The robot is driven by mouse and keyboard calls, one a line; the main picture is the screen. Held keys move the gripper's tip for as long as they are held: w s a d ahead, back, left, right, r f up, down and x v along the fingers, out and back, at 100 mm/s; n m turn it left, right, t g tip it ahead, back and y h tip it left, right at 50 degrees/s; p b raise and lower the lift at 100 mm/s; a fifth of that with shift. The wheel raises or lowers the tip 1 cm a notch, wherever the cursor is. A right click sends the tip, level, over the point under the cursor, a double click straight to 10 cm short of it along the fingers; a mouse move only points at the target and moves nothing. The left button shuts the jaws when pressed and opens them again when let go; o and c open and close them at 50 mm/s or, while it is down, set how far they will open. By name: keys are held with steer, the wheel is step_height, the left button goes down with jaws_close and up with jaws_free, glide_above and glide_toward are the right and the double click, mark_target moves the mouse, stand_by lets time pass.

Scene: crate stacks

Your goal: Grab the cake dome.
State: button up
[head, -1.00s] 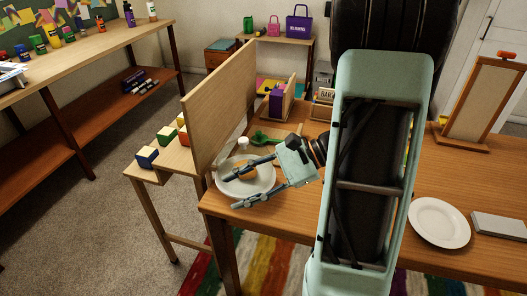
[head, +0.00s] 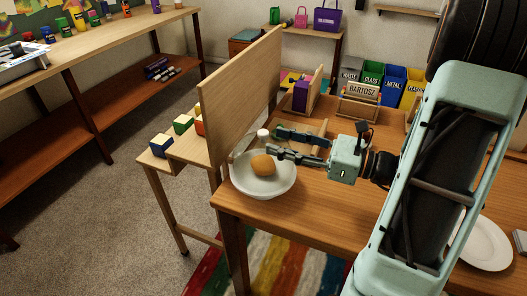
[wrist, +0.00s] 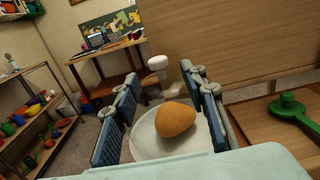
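The cake dome seems to be clear and hard to make out. Its white knob (head: 263,134) stands above a white plate (head: 286,186) with a round orange-brown bun (head: 263,165) on it. The knob also shows in the wrist view (wrist: 158,62), beyond the bun. My gripper (head: 275,140) is open, reaching in from the right with its fingertips close to the knob. In the wrist view the knob appears between the two fingers (wrist: 160,80), a little past their tips. I cannot tell whether a finger touches the dome.
An upright wooden panel (head: 240,95) stands close behind and left of the plate. A green-handled thing (wrist: 290,108) lies to the right in the wrist view. A name sign (head: 362,95) stands farther back. Another plate (head: 487,246) is at the right.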

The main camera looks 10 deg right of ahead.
mark_target(263, 132)
steer(key=x, duration=0.3)
steer(key=r+x, duration=0.1)
steer(key=x, duration=0.1)
steer(key=shift+w+b, duration=0.1)
steer(key=shift+b, duration=0.25)
steer(key=shift+c, duration=0.4)
jaws_close()
